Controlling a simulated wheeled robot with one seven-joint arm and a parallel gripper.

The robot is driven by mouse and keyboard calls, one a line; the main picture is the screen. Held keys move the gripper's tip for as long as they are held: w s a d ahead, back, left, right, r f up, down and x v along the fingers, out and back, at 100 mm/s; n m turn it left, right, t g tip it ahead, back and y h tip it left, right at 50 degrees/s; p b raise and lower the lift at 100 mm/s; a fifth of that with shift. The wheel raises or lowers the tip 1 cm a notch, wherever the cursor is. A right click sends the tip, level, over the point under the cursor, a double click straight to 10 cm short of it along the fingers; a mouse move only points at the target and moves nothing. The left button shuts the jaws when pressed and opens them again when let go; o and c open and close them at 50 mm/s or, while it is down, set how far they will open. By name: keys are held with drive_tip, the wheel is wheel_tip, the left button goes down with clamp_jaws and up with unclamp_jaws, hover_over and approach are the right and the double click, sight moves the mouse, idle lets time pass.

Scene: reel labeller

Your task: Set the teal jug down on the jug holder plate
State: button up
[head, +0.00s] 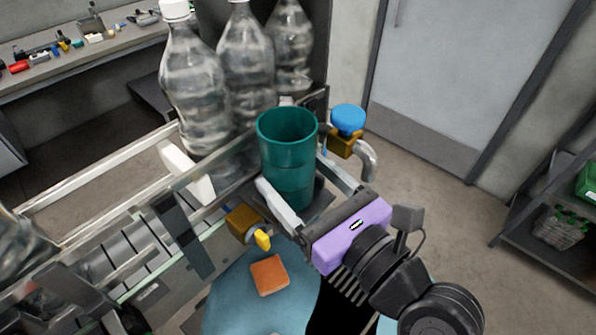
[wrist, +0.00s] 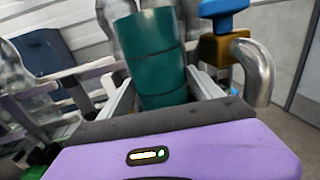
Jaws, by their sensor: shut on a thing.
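The teal jug (head: 287,150) is upright between the two fingers of my gripper (head: 308,205) in the head view. My gripper is shut on it, with one finger along each side. In the wrist view the jug (wrist: 152,58) stands between the fingers (wrist: 158,95) and looks tilted with the camera. A dark flat surface (head: 318,200) shows at the jug's base and may be the jug holder plate. The fingers hide part of the base, so I cannot tell whether the jug touches it.
Large clear bottles (head: 245,65) stand close behind the jug. A tap with a blue knob (head: 348,119) and a bent metal pipe is just right of it. An orange square (head: 269,275) lies on a blue round surface.

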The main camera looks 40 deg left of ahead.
drive_tip(key=o, duration=1.7)
drive_tip(key=shift+d, duration=0.1)
drive_tip(key=b+v, duration=0.1)
drive_tip(key=v, duration=0.6)
drive_tip(key=shift+s+d, duration=0.1)
drive_tip(key=shift+d, duration=0.2)
